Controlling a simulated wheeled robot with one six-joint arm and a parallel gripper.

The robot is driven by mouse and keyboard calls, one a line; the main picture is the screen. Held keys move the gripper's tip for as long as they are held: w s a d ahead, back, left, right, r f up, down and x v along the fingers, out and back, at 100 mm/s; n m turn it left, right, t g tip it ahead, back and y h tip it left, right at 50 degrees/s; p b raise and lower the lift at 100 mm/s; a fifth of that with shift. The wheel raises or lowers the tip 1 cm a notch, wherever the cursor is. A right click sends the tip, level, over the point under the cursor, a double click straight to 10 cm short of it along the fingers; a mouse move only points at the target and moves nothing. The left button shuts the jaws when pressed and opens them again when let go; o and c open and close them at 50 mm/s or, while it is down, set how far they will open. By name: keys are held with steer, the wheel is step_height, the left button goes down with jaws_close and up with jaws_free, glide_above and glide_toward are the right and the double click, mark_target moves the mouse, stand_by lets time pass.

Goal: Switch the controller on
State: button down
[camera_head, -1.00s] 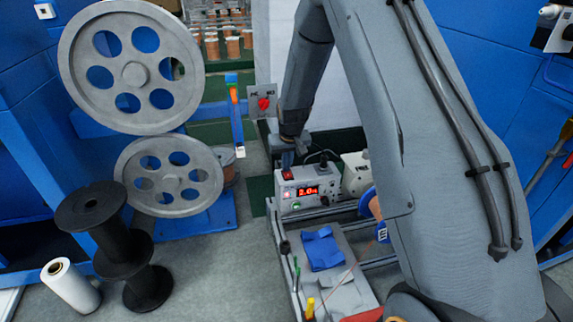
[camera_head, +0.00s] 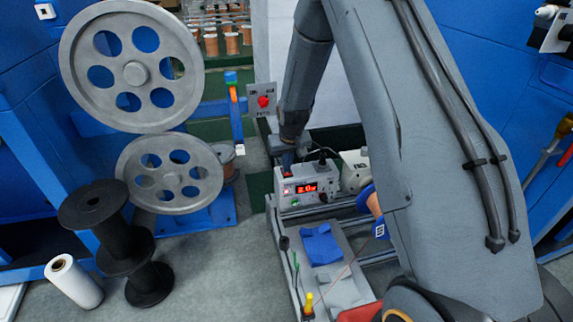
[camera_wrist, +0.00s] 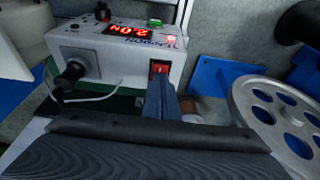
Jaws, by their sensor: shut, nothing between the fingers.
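The controller (camera_head: 310,189) is a pale grey box with its red display lit, reading about 2.0. It also shows upside down in the wrist view (camera_wrist: 95,55), where the red display (camera_wrist: 130,31) and a small red light (camera_wrist: 170,39) glow. A red rocker switch (camera_wrist: 158,67) sits on the panel nearest my gripper. My gripper (camera_wrist: 160,82) is shut and empty, its tips right at the switch; I cannot tell whether they touch it. In the head view my gripper (camera_head: 287,160) points down at the back edge of the controller's top.
A black knob or plug (camera_wrist: 74,72) with a cable sticks out beside the switch. Large grey pulleys (camera_head: 135,72) stand to the left. A black spool (camera_head: 105,215) and a white roll (camera_head: 73,280) stand on the floor.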

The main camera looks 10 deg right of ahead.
steer(key=p+v, duration=0.2)
steer(key=v, duration=0.1)
steer(key=p+v, duration=0.1)
steer(key=p, duration=0.1)
steer(key=shift+w+r, duration=0.25)
steer(key=shift+r, duration=0.2)
steer(key=s+p+v, duration=0.1)
steer(key=v, duration=0.8)
steer(key=shift+s, duration=0.25)
steer(key=s+a+r+n+g, duration=0.1)
steer(key=s+a+r, duration=0.4)
steer(key=s, duration=0.4)
steer(key=s+a+r+n+g, duration=0.1)
steer(key=s+a+r, duration=0.2)
steer(key=s+r, duration=0.5)
steer(key=s+a+r+n+g+p, duration=0.1)
steer(key=s+r, duration=0.2)
steer(key=s, duration=0.7)
steer(key=s+r, duration=0.2)
steer(key=s, duration=0.9)
steer(key=d+r+m+p, duration=0.3)
steer(key=d+r+p, duration=0.6)
steer(key=p, duration=0.9)
steer(key=shift+w+r+p, duration=0.2)
steer(key=shift+r+p, duration=0.15)
steer(key=shift+r, duration=0.35)
